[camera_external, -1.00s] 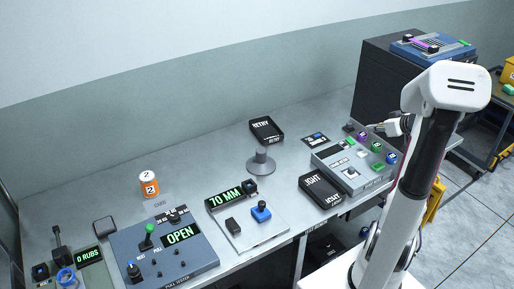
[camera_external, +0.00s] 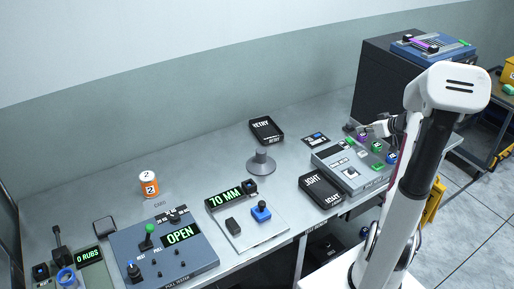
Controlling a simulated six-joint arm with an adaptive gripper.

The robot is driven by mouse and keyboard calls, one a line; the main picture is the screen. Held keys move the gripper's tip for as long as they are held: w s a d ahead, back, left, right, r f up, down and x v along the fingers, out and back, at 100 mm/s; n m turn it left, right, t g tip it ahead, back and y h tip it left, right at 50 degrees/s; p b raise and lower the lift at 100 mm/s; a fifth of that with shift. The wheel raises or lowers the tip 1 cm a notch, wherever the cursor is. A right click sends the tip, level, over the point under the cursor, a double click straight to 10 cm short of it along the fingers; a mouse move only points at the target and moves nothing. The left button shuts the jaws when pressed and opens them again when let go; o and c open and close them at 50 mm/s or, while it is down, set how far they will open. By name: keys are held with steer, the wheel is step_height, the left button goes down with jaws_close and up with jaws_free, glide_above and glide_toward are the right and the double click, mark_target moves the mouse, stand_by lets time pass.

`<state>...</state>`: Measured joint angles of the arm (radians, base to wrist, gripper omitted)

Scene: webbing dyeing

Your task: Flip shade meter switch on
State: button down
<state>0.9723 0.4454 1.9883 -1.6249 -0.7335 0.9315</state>
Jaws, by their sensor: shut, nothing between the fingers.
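My gripper (camera_external: 364,131) is shut and empty. It is above the back edge of a grey panel device (camera_external: 336,158) on the right part of the bench, close to a purple knob (camera_external: 362,137). A green knob (camera_external: 376,147) and a blue knob (camera_external: 391,158) sit in a row on the right of this device. No label reading shade meter is legible, so I cannot tell for certain which device it is. The switch is too small to make out, and whether the fingertips touch anything is unclear.
A black cabinet (camera_external: 376,84) stands behind my gripper.

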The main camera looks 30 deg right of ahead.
mark_target(356, 140)
steer(key=x, duration=0.4)
steer(key=shift+w+f, duration=0.15)
steer(key=shift+w, duration=0.05)
steer(key=shift+f, duration=0.95)
steer(key=shift+w+f, duration=0.2)
steer(key=shift+f, duration=0.7)
steer(key=shift+w+a+f+g, duration=0.15)
steer(key=shift+f+g, duration=0.15)
steer(key=shift+g, duration=0.2)
steer(key=shift+f, duration=0.1)
steer(key=shift+w+r, duration=0.35)
steer(key=shift+w, duration=0.35)
steer(key=shift+w+r, duration=0.1)
steer(key=shift+r, duration=0.1)
